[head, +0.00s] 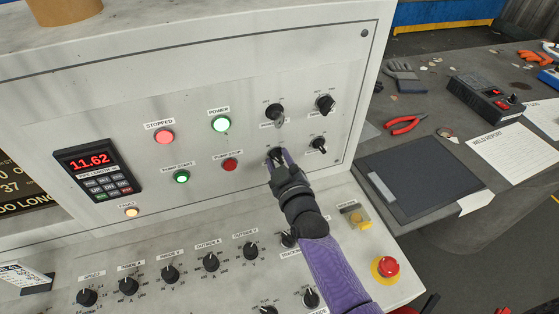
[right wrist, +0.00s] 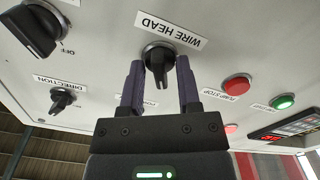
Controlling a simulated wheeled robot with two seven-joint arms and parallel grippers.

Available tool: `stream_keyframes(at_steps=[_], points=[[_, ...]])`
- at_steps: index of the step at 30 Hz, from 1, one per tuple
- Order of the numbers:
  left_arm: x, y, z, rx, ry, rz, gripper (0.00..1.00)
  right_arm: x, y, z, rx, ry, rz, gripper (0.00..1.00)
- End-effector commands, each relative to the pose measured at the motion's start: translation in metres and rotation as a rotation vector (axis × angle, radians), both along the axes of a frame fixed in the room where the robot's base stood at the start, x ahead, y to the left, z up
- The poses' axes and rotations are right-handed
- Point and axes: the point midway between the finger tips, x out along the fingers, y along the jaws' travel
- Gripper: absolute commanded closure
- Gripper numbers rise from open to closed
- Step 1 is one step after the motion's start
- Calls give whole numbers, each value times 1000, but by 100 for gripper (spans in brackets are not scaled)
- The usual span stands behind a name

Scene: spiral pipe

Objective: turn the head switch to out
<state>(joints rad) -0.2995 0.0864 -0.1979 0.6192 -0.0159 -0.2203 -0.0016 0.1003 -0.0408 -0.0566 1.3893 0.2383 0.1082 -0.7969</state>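The head switch is a black rotary knob (right wrist: 159,62) on the pale console panel, with a "WIRE HEAD" label (right wrist: 175,30) that appears upside down in the right wrist view. My right gripper (right wrist: 160,82) has its two purple fingers apart, one on each side of the knob. A gap shows between each finger and the knob's handle in that view. In the head view my right gripper (head: 275,160) covers most of the switch, and its position marks cannot be read. My left gripper is not in view.
Other knobs sit close by: one above (head: 275,112), the direction knob (right wrist: 62,100) at upper right (head: 325,103), and one to the right (head: 318,145). The pump stop button (head: 230,164) is to the left. A red emergency button (head: 387,267) is on the lower ledge.

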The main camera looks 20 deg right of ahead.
Motion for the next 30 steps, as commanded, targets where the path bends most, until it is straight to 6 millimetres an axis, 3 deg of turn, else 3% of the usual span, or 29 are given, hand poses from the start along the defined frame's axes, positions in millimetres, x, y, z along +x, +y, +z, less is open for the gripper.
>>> stream_keyframes(at_steps=[1,3,14,30], points=[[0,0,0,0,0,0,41,0,0,0,0,0,0,89],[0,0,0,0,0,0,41,0,0,0,0,0,0,100],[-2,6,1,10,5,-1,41,0,0,0,41,3,0,100],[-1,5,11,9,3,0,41,0,0,0,476,19,1,100]])
